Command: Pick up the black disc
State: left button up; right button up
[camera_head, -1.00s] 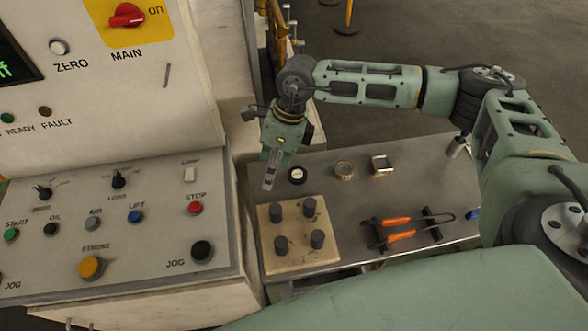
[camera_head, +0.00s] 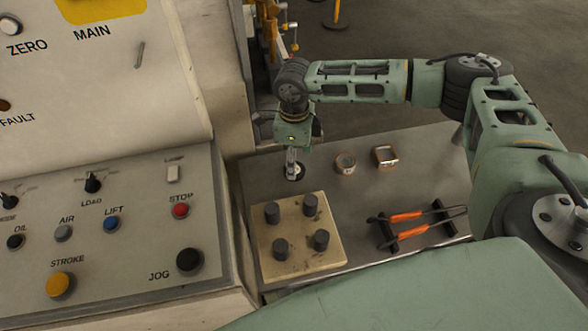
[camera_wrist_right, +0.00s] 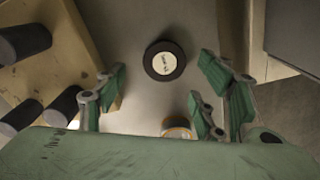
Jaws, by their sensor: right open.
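The black disc (camera_wrist_right: 164,61) has a round pale label on its face and lies flat on the grey table. In the head view the disc (camera_head: 299,175) is partly covered by my right gripper (camera_head: 291,166), which points down over it. In the right wrist view my right gripper (camera_wrist_right: 160,88) has its fingers spread wide with nothing between them. The disc shows just beyond the fingertips, roughly centred between the two sides. My left gripper is not in view.
A wooden block with several dark pegs (camera_head: 297,265) stands in front of the disc. A round tin (camera_head: 345,164), a small square box (camera_head: 385,156) and orange-handled tongs on a black rack (camera_head: 408,217) are to the right. The control console (camera_head: 120,225) rises at left.

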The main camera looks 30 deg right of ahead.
aim_at(300, 169)
notch_tip(300, 169, down, 4)
jog(key=shift+w+f+p, duration=0.15)
jog(key=shift+f+p, duration=0.05)
jog(key=shift+p, duration=0.4)
jog(key=shift+c, duration=0.2)
jog(key=c, duration=1.3)
jog(key=shift+c, duration=0.8)
jog(key=shift+r, duration=0.2)
